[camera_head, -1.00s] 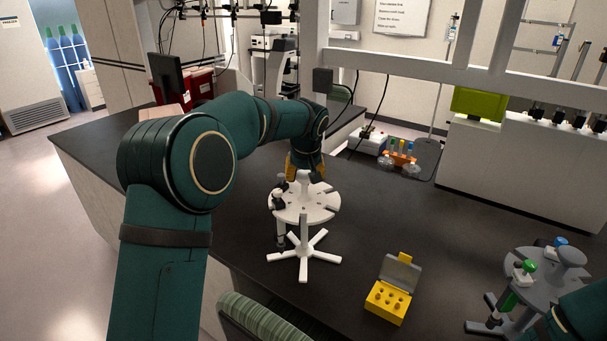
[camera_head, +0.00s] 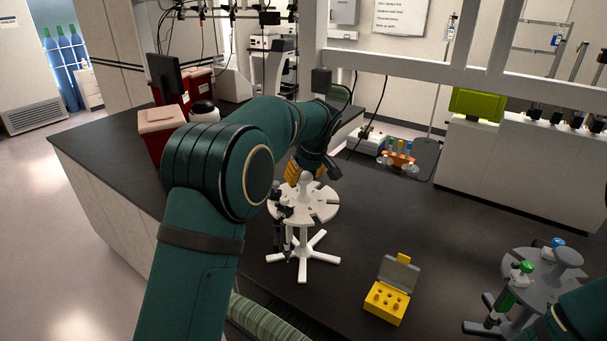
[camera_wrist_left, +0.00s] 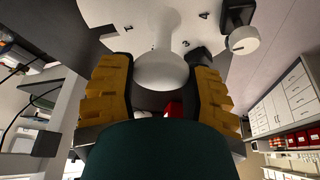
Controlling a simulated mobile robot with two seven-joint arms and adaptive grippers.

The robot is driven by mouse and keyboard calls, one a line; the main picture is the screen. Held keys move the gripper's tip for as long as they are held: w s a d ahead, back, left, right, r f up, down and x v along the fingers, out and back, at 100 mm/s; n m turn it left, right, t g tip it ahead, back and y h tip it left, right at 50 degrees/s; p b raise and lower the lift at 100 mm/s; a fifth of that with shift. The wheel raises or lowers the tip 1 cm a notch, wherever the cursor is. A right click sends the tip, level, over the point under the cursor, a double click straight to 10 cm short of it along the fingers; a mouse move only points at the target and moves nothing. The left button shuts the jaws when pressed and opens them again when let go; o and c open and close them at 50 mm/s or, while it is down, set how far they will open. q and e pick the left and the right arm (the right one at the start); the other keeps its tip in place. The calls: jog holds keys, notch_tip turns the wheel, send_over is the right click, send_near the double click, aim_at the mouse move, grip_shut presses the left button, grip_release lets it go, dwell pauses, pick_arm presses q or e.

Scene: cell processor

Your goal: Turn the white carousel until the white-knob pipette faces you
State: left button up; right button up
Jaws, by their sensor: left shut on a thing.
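The white carousel (camera_head: 318,211) stands upright on the dark bench, with a slotted round top and a star-shaped foot. A dark pipette (camera_head: 281,237) hangs at its near left rim. In the left wrist view, a pipette with a round white knob (camera_wrist_left: 243,40) sits at the rim, up and right of the carousel's central white knob (camera_wrist_left: 161,65). My left gripper (camera_head: 300,174) is at the carousel's top. Its yellow fingers, also in the left wrist view (camera_wrist_left: 160,92), are shut on the central knob, one on each side. My right gripper is out of view.
A yellow box with an open grey lid (camera_head: 386,301) lies right of the carousel. A grey carousel (camera_head: 543,276) with green- and blue-topped pipettes stands at the far right, beside my right arm. Bare bench lies between them. Red bins (camera_head: 160,125) stand behind my left arm.

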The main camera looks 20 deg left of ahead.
pick_arm(q)
jog(key=shift+n, duration=0.3)
dwell(0.5)
jog(key=o, duration=1.4)
jog(key=shift+f, duration=0.1)
jog(key=v, duration=1.2)
jog(key=shift+w, duration=0.1)
